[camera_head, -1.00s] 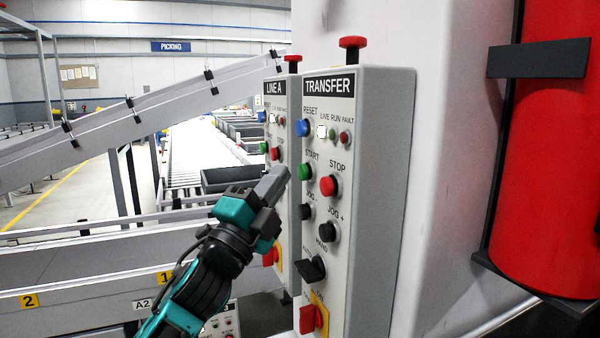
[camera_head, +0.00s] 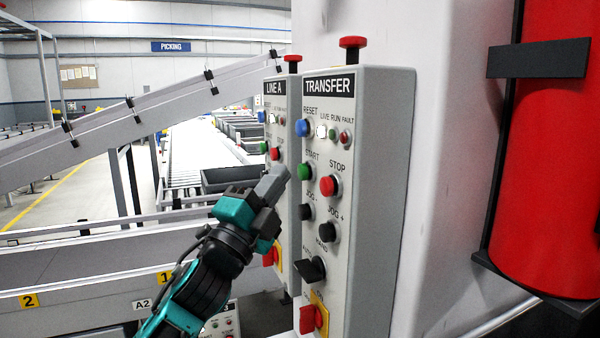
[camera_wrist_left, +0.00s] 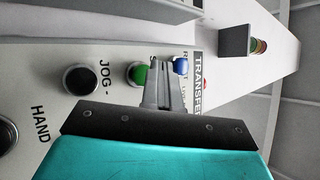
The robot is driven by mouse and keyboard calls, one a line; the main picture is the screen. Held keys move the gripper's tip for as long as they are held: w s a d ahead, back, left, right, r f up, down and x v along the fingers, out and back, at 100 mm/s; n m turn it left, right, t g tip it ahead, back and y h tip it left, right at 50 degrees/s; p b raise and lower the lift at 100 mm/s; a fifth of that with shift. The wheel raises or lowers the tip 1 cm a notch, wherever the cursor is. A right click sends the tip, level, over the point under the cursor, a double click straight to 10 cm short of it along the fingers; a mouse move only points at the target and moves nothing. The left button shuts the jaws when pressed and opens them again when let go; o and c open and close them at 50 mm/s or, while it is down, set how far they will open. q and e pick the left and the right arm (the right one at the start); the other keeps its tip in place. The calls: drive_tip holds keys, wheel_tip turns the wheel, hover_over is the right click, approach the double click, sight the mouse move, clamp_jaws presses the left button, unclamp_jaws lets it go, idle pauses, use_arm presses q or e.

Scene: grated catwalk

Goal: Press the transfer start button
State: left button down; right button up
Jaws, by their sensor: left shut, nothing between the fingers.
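The TRANSFER panel (camera_head: 345,100) is a grey box facing left, with a green START button (camera_head: 304,172) below a blue RESET button (camera_head: 303,128). A red STOP button (camera_head: 329,186) sits right of START. My left gripper (camera_head: 278,176) is shut and empty, its tips just left of the green button in the head view. I cannot tell whether the fingers touch the panel. My right gripper is not in view.
Black JOG buttons (camera_head: 328,232), a black selector (camera_head: 312,270) and a red switch (camera_head: 312,318) sit lower on the panel. A LINE A panel (camera_head: 275,88) stands behind it at left. A red cylinder (camera_head: 545,170) hangs at right. A conveyor (camera_head: 60,262) runs at lower left.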

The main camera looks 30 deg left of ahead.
use_arm(q)
drive_tip(key=shift+w+d, duration=0.1)
idle(0.3)
drive_tip(key=shift+w+d, duration=0.2)
drive_tip(key=shift+w+d, duration=0.5)
drive_tip(key=shift+w, duration=0.15)
idle(1.1)
idle(0.3)
drive_tip(key=shift+s+a, duration=0.75)
drive_tip(key=shift+s, duration=0.25)
